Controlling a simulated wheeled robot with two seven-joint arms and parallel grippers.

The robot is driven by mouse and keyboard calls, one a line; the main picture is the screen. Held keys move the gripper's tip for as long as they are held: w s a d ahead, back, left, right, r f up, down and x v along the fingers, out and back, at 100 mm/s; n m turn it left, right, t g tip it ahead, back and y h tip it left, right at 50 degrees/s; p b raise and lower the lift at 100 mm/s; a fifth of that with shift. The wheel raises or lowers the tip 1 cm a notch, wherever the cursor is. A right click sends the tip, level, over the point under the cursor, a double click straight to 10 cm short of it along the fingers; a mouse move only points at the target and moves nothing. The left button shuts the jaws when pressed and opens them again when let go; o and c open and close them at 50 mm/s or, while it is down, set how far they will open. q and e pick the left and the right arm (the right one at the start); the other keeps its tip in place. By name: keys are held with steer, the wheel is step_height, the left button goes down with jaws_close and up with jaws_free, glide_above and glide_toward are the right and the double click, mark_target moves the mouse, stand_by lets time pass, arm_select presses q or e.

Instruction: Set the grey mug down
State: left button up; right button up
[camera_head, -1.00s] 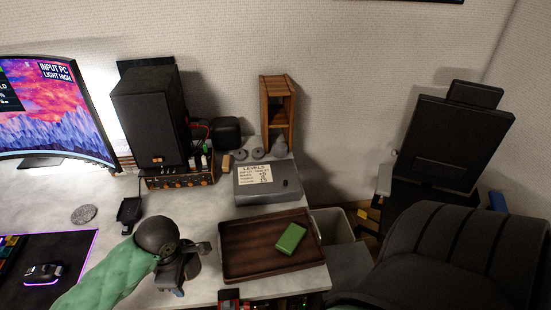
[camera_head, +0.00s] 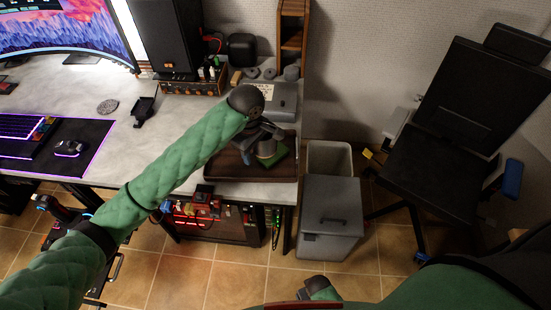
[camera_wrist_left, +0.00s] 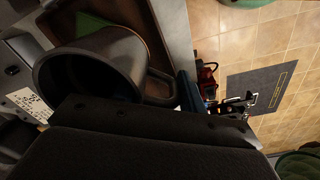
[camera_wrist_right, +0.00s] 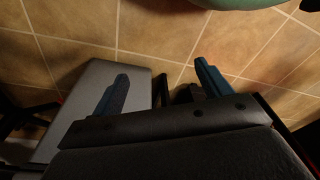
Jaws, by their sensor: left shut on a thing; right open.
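The grey mug (camera_head: 267,148) is in my left gripper (camera_head: 258,143), over the dark wooden tray (camera_head: 230,171) at the right end of the desk. The left wrist view shows the mug (camera_wrist_left: 92,68) large, with its opening toward the camera and its handle beside a blue fingertip. The tray also shows there, behind the mug. I cannot tell whether the mug touches the tray. A green block (camera_head: 283,159) lies in the tray, partly hidden by gripper and mug. My right gripper (camera_wrist_right: 160,88) is open and empty above the floor, off the desk.
A grey box (camera_head: 284,100) with a label stands behind the tray. A grey lidded bin (camera_head: 330,215) and an open bin (camera_head: 342,160) stand right of the desk. A black chair (camera_head: 445,150) is farther right. The desk left of the tray is largely clear.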

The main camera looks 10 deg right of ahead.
arm_select(q)
steer(key=shift+w+a+m, duration=0.15)
steer(key=shift+a+m, duration=0.2)
steer(key=shift+m, duration=0.25)
steer(key=p, duration=0.4)
glide_above(227, 164)
steer(key=f, duration=0.6)
steer(key=shift+s+f, duration=0.2)
steer(key=shift+f, duration=0.2)
steer(key=shift+w+f, duration=0.1)
steer(key=shift+f, duration=0.35)
steer(key=shift+a+f+p, duration=0.1)
steer(key=shift+f+p, duration=0.85)
steer(key=shift+f, duration=0.75)
arm_select(e)
steer(key=s+d+f, duration=0.4)
steer(key=s+f, duration=0.2)
steer(key=f, duration=0.3)
steer(key=shift+f+t, duration=0.35)
steer(key=shift+t, duration=0.05)
arm_select(q)
steer(key=shift+f, duration=0.1)
arm_select(e)
steer(key=shift+d, duration=0.1)
arm_select(q)
steer(key=o, duration=1.3)
arm_select(e)
steer(key=shift+d, duration=0.1)
steer(key=shift+f, duration=0.1)
